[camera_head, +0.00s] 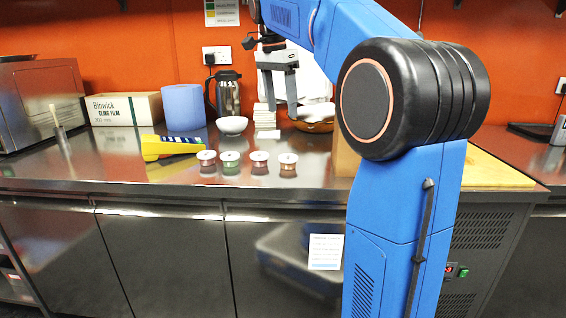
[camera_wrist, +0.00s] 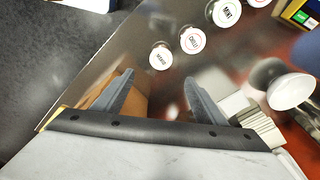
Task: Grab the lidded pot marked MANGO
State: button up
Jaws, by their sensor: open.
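Four small lidded pots stand in a row on the steel counter. The pot at the right end of the row in the head view (camera_head: 288,164) has a brownish body and a pale lid. In the wrist view its white lid (camera_wrist: 161,59) carries small lettering that seems to read MANGO. My gripper (camera_head: 279,108) is open and empty, pointing down above the counter, behind the row of pots. In the wrist view my gripper (camera_wrist: 157,78) has its fingers wide apart, with this lid just beyond the fingertips.
The CHILLI pot (camera_wrist: 192,40) and MINT pot (camera_wrist: 227,13) are close beside it. A brown box (camera_head: 346,155) stands to the right. Behind are a white bowl (camera_head: 232,126) and a white stack (camera_head: 265,116). A yellow-and-blue item (camera_head: 170,147) lies left. The counter front is clear.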

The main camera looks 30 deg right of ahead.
send_over(288, 157)
jog(key=a, duration=0.1)
jog(key=f, duration=0.9)
jog(key=shift+s+a+f, duration=0.15)
jog(key=shift+s+f, duration=0.1)
jog(key=shift+f, duration=0.1)
jog(key=shift+w+d+f, duration=0.1)
jog(key=shift+d+f, duration=0.1)
jog(key=shift+f, duration=0.8)
jog(key=shift+w+d+f, duration=0.1)
jog(key=shift+d+f, duration=0.05)
jog(key=shift+f, duration=0.8)
jog(key=shift+w+d+f, duration=0.1)
jog(key=shift+d+f, duration=0.1)
jog(key=shift+f, duration=0.8)
jog(key=shift+c, duration=0.6)
jog(key=c, duration=0.8)
